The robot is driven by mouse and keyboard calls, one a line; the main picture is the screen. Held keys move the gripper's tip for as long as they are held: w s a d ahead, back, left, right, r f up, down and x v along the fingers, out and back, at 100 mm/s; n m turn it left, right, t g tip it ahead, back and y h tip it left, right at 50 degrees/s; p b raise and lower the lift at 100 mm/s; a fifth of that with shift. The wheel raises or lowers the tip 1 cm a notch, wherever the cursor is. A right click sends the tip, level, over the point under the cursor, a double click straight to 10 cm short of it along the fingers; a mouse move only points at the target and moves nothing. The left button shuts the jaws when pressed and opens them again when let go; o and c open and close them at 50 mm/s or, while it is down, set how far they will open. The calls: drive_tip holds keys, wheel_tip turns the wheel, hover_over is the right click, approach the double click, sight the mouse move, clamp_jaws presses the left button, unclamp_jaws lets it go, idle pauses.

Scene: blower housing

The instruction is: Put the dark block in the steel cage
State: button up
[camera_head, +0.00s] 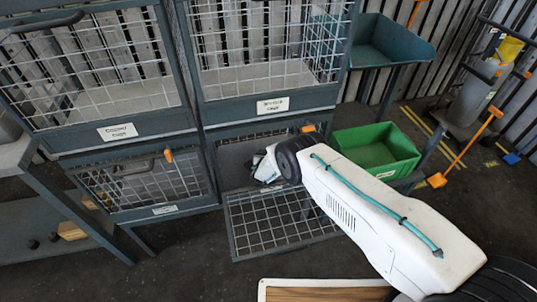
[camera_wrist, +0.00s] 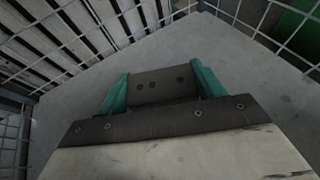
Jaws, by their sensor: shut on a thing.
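In the wrist view, my gripper (camera_wrist: 162,82) has its two teal fingers shut on the dark block (camera_wrist: 162,88), a dark grey piece with small round marks. A pale grey floor with wire mesh around it lies beyond the block. In the head view, my white arm reaches to the lower right cage (camera_head: 236,153), whose mesh door (camera_head: 280,222) is folded down in front. My gripper (camera_head: 266,166) is at its opening, partly hidden by my wrist; the block cannot be made out there. No label naming this cage as steel is readable.
The two upper cages (camera_head: 115,98) (camera_head: 265,75) and the lower left cage (camera_head: 150,185) have mesh fronts. A green bin (camera_head: 375,150) stands right of the opening. A bench with a tray (camera_head: 385,45) is behind. A low shelf (camera_head: 75,215) at left holds small pieces.

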drive_tip(key=shift+f, duration=0.6)
drive_tip(key=o, duration=1.1)
drive_tip(key=shift+r, duration=0.55)
drive_tip(key=v, duration=1.2)
drive_tip(key=shift+r, duration=0.1)
